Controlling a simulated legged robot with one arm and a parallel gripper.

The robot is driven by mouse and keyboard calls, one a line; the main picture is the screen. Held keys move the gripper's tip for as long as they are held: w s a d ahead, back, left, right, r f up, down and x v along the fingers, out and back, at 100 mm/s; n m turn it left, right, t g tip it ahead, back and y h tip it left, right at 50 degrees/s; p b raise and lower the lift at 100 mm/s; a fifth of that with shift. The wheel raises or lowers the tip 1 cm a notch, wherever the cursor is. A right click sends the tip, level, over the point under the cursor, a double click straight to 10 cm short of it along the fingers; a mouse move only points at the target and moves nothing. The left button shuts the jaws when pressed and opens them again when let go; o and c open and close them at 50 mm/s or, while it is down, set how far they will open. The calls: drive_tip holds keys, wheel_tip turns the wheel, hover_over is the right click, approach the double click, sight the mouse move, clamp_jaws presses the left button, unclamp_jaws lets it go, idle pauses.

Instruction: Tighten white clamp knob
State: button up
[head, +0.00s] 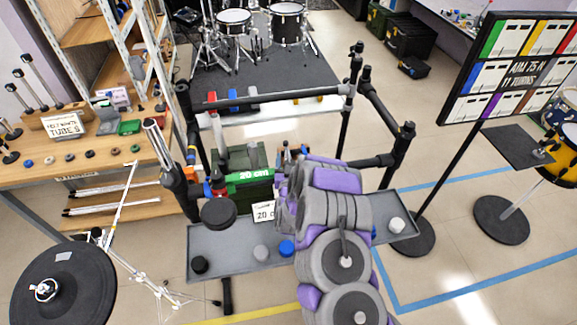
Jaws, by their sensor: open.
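A white knob (397,226) sits on the right end of a grey tray (225,243) in the head view. I cannot tell whether it is fixed to a clamp. My purple and grey arm reaches over the middle of the tray. My gripper (284,197) is at the arm's far end, left of the white knob and apart from it. It is open, but the arm covers much of it and its fingertips are hard to make out. I see nothing held in it.
Black (200,264), grey (260,252) and blue (287,248) knobs stand along the tray. A black rack with a crossbar (275,97) rises behind it. A round black pad (219,213) overhangs the tray's left side. A cymbal pad (62,290) is front left; a sign board (515,70) stands right.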

drive_tip(key=shift+s+d, duration=0.1)
drive_tip(key=shift+s, duration=0.5)
drive_tip(key=s+p, duration=0.1)
drive_tip(key=s, duration=1.5)
drive_tip(key=shift+d, duration=0.3)
